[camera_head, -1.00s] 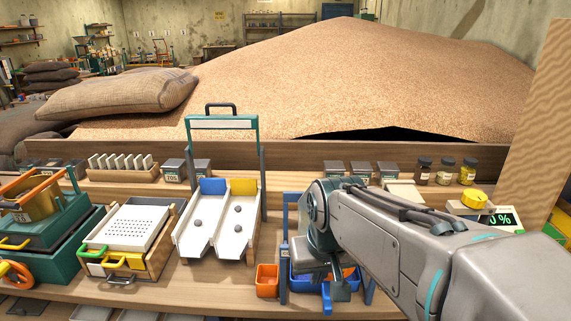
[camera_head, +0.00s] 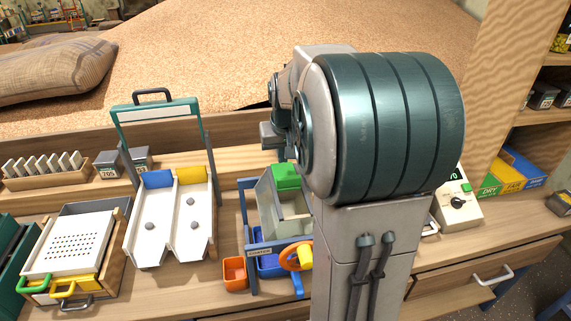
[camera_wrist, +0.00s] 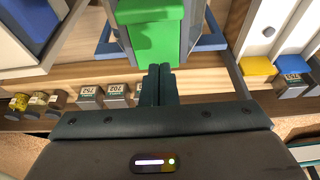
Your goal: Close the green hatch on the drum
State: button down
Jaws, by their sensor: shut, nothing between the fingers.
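The drum (camera_head: 270,212) is a pale grey box-like body in a blue frame, with an orange wheel on its front. The green hatch (camera_head: 287,177) sits at its top back; its exact angle is hard to tell. In the wrist view the green hatch (camera_wrist: 155,32) fills the top middle. My gripper (camera_wrist: 158,70) is shut and empty, its fingertips at the hatch's near edge; I cannot tell whether they touch it. In the head view my arm hides the fingers and the drum's right side.
An orange bin (camera_head: 235,272) and a blue bin (camera_head: 268,264) stand below the drum. A white two-lane chute (camera_head: 170,222) stands to the left. Small labelled boxes (camera_wrist: 104,95) line the back ledge. A control box (camera_head: 458,203) is on the right.

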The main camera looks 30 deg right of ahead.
aim_at(287, 169)
jog(key=shift+x, duration=1)
jog(key=s, duration=0.1)
jog(key=s+a+p, duration=0.1)
jog(key=s, duration=0.1)
jog(key=shift+s+r, duration=0.1)
jog(key=shift+r, duration=0.1)
jog(key=shift+s+f, duration=0.2)
jog(key=shift+s, duration=0.1)
jog(key=shift+s, duration=0.15)
